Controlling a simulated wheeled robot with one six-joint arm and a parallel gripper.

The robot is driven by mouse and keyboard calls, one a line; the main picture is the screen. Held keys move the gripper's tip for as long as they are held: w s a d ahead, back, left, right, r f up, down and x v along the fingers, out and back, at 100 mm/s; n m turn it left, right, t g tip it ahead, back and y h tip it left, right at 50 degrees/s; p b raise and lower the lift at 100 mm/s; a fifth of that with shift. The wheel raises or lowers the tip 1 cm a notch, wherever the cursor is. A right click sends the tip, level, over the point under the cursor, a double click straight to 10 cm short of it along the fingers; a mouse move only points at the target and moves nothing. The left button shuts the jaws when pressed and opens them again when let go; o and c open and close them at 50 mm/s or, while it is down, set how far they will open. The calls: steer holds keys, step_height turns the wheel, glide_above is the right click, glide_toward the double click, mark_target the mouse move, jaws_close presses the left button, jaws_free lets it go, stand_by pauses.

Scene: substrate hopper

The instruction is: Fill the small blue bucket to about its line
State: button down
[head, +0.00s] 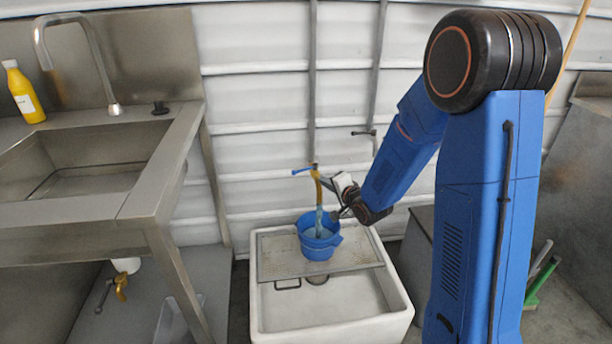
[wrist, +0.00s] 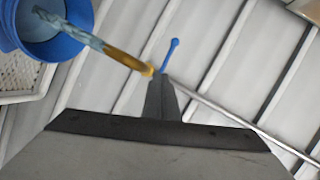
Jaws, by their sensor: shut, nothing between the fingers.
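The small blue bucket (head: 319,243) stands on a metal grate over the white basin, under a brass tap (head: 317,178) with a blue lever (head: 303,171). A stream of water (head: 319,220) runs from the tap into the bucket. In the wrist view the bucket (wrist: 50,35) is at the upper left, with the stream (wrist: 75,32) falling into it. I cannot make out its line or the exact water level. My gripper (wrist: 163,80) is shut and empty, its fingertips close to the tap and the blue lever (wrist: 170,55); I cannot tell whether they touch.
The white basin (head: 330,326) has its front part open, with the grate (head: 276,258) across its back. A steel sink (head: 80,165) with a yellow bottle (head: 25,95) stands at the left. A ribbed white wall (head: 255,90) is close behind the tap.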

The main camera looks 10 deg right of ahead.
mark_target(300, 171)
steer(key=w+a+m, duration=0.1)
steer(key=w+a, duration=0.1)
steer(key=w, duration=0.1)
steer(key=w+a+f, duration=0.1)
steer(key=w, duration=0.2)
steer(key=w+a+f+m+y, duration=0.1)
steer(key=w+a, duration=0.1)
steer(key=w, duration=0.1)
steer(key=shift+w+a+m+t, duration=0.2)
steer(key=shift+a+m+t, duration=0.1)
steer(key=shift+a+t, duration=0.1)
stand_by(0.4)
steer(key=shift+w+a, duration=0.95)
steer(key=shift+w, duration=0.2)
